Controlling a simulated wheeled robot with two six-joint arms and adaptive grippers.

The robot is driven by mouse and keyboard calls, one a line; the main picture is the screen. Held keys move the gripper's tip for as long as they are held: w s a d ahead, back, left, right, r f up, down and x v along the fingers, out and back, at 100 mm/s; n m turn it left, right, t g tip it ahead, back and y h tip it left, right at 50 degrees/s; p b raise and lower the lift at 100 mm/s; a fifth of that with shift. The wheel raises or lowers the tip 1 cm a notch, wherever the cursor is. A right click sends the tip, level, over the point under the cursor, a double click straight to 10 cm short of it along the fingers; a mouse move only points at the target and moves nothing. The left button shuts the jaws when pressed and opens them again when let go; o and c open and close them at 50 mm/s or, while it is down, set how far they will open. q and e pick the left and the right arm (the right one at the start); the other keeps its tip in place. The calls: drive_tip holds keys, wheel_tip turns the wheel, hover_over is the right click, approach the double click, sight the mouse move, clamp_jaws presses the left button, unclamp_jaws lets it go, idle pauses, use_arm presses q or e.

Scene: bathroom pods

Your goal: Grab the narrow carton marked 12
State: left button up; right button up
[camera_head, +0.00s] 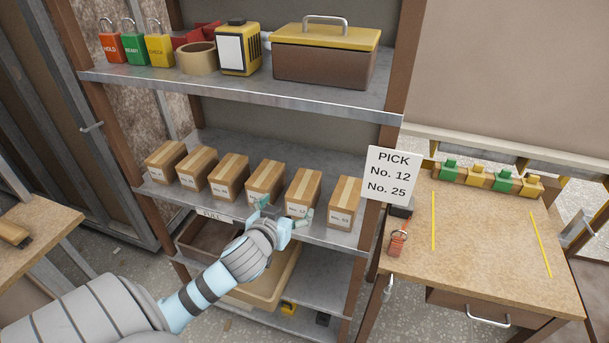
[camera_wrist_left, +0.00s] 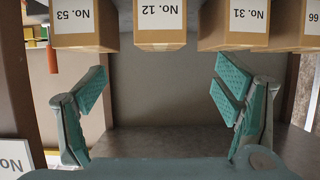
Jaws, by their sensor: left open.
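The narrow brown carton marked No. 12 (camera_head: 303,187) stands on the middle shelf, second from the right in the row. In the left wrist view the No. 12 carton (camera_wrist_left: 160,20) shows upside down at the top, between its neighbours. My left gripper (camera_head: 284,212) is at the shelf's front edge, just in front of the No. 12 carton and partly covering its lower front. In the left wrist view my gripper (camera_wrist_left: 160,82) has its two teal fingers wide apart with nothing between them. My right gripper is not in view.
The No. 53 carton (camera_head: 344,201) stands close on the right and the No. 31 carton (camera_head: 265,178) on the left. A sign (camera_head: 391,174) reads PICK No. 12, No. 25. A tan bin (camera_head: 270,285) is below; a workbench (camera_head: 480,240) stands to the right.

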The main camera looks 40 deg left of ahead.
sight(303, 189)
use_arm(q)
drive_tip(key=b+x, duration=0.3)
drive_tip(key=x, duration=1.1)
drive_tip(key=shift+w+a+f, duration=0.1)
drive_tip(key=shift+w+f, duration=0.05)
drive_tip(key=c, duration=1.4)
drive_tip(key=shift+c, duration=0.7)
drive_tip(key=shift+r, duration=0.25)
